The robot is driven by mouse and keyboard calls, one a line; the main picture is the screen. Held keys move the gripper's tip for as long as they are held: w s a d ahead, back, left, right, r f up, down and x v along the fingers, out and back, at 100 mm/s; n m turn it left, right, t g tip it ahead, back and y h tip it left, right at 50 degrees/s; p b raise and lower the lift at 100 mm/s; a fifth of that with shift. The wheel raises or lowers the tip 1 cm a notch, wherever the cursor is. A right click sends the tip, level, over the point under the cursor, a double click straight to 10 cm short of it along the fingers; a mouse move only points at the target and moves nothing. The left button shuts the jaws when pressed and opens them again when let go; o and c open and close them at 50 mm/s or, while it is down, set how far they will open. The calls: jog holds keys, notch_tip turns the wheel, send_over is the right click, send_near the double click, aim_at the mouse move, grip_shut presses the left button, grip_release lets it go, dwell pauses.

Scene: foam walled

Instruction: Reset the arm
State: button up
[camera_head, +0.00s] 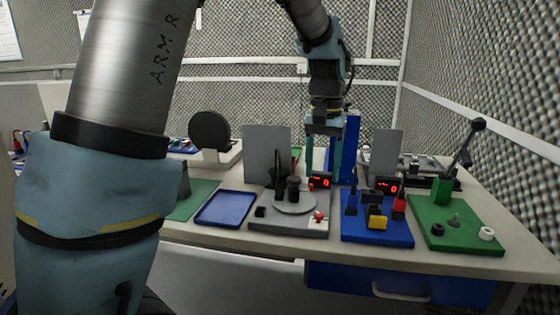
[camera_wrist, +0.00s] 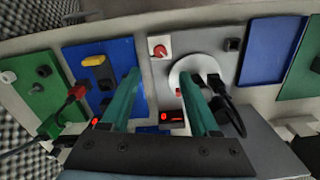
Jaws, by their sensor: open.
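My gripper (camera_head: 323,158) hangs from my arm above the middle of the bench, with its two teal fingers pointing down and apart. It is open, and nothing shows between the fingers. In the wrist view the fingers of my gripper (camera_wrist: 165,90) reach over the gap between a blue panel (camera_wrist: 112,60) and a grey panel (camera_wrist: 168,92). My arm crosses the upper part of the head view and hides some of the room behind it.
On the bench, the grey panel (camera_head: 262,221) bears a round disc and black plugs. The blue panel (camera_head: 372,232) has a yellow block. The green panel (camera_head: 460,238) has a tall black-knobbed lever (camera_head: 465,145). A blue tray (camera_head: 226,208) lies left. Upright grey plates stand behind.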

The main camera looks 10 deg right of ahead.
jog(key=w+a+f+n, duration=0.2)
jog(key=a+f+n, duration=0.15)
jog(key=a, duration=1.25)
jog(key=s+a+f+n, duration=0.1)
jog(key=s+a+f, duration=0.1)
jog(key=a, duration=0.5)
jog(key=s+a+f+n+t, duration=0.1)
jog(key=s+a+f, duration=0.2)
jog(key=a, duration=0.4)
jog(key=shift+s+n+t, duration=0.3)
jog(key=shift+s+n, duration=0.05)
jog(key=shift+s, duration=0.1)
